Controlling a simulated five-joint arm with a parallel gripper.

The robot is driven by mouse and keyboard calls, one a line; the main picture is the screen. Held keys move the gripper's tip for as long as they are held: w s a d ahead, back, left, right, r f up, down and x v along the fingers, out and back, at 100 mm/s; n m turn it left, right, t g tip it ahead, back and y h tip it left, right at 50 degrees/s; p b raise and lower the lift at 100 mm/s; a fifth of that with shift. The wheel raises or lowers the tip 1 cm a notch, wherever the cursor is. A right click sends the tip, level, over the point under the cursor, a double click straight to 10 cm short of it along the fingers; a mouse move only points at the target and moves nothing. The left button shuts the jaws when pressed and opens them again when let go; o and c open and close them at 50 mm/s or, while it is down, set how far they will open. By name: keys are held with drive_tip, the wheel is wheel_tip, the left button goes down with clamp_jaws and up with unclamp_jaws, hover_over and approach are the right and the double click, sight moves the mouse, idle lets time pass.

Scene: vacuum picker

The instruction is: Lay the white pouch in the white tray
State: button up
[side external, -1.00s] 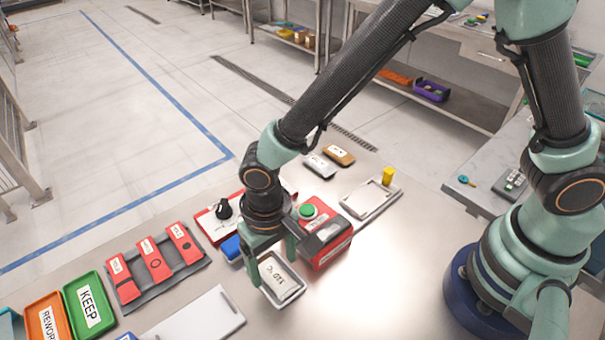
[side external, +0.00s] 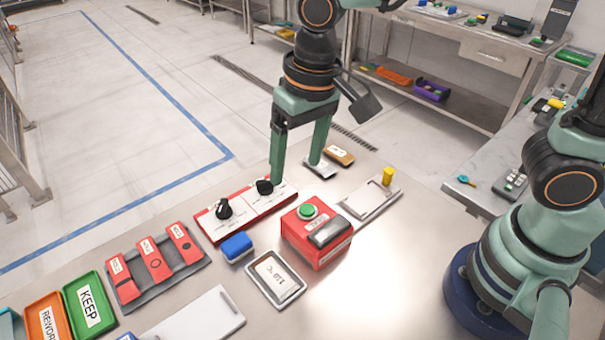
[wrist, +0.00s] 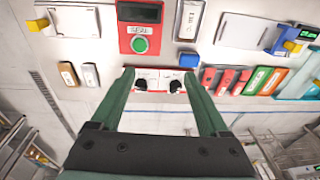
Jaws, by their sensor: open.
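A white tray with a grey rim (side external: 297,294) lies on the bench in front of the red box. A pale labelled piece, which looks like the white pouch (side external: 274,273), lies flat inside it. Both also show at the top of the wrist view, as the tray (wrist: 178,37) and the pouch (wrist: 189,18). My gripper (side external: 297,173) is open and empty, raised behind the red box and well away from the tray. In the wrist view my gripper's fingers (wrist: 159,73) are spread with nothing between them. Another whitish labelled piece (side external: 322,171) shows partly behind one finger.
The red box with a green button (side external: 317,236) stands beside the tray. Near it are a blue block (side external: 237,247), a panel with two black knobs (side external: 249,209) and a brown labelled piece (side external: 340,156). A rack of red pieces (side external: 154,264) is at left. Bare bench lies right of the tray.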

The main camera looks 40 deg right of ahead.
drive_tip(key=s+d+r+t, duration=0.1)
drive_tip(key=d+r+t, duration=0.1)
drive_tip(key=d, duration=0.7)
drive_tip(key=s+d+r+t, duration=0.1)
drive_tip(key=d+r+t, duration=0.1)
drive_tip(key=d, duration=0.7)
drive_tip(key=shift+s+d+r+h, duration=0.3)
drive_tip(key=shift+d+r+h, duration=0.1)
drive_tip(key=shift+r, duration=0.5)
drive_tip(key=shift+a, duration=0.1)
